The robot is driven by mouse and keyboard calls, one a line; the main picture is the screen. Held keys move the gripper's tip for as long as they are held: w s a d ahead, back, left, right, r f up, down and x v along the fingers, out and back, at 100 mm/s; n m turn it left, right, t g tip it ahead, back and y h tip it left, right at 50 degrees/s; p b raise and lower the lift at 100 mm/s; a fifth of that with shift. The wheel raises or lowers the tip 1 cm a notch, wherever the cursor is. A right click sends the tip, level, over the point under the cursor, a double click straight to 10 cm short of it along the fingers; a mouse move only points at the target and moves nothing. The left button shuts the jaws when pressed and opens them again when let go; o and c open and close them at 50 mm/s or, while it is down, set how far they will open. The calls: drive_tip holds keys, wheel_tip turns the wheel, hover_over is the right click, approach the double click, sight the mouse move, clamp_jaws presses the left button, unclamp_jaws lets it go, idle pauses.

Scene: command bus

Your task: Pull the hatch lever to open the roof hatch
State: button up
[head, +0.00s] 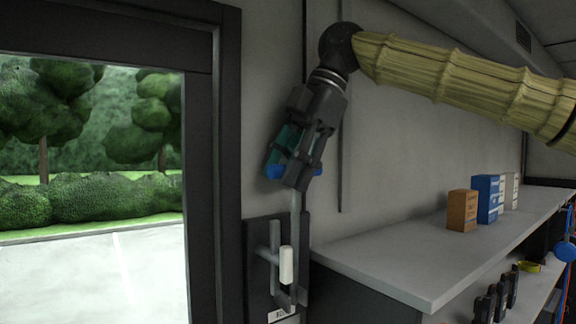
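A dark wall panel (260,236) carries the hatch lever, made of grey bars with an upright white handle (287,265). A grey rod (296,207) rises from the panel toward my gripper. A label at the panel's bottom is cut off by the frame and only partly readable. My gripper (294,173), dark with blue fingertip pads, points down above the white handle and apart from it. Its fingers overlap the top of the rod in the picture. I cannot tell whether they touch the rod or how far they are open. The roof hatch is not in view.
A grey counter (400,262) stands right of the panel, its corner near the lever. An orange box (462,211), a blue box (485,199) and paler boxes stand on it. Radios (497,296) sit below. A door frame (203,170) with a window is at left.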

drive_tip(key=shift+w+d+f, duration=0.2)
drive_tip(key=shift+d+f, duration=0.15)
drive_tip(key=shift+f, duration=0.15)
drive_tip(key=shift+s+d, duration=0.2)
drive_tip(key=shift+s, duration=0.05)
drive_tip(key=shift+w+a+r, duration=0.1)
drive_tip(key=shift+w+a, duration=0.05)
drive_tip(key=shift+a, duration=0.1)
drive_tip(key=c, duration=0.3)
clamp_jaws()
drive_tip(key=shift+d+r, duration=0.1)
drive_tip(key=shift+d, duration=0.1)
drive_tip(key=shift+s, duration=0.2)
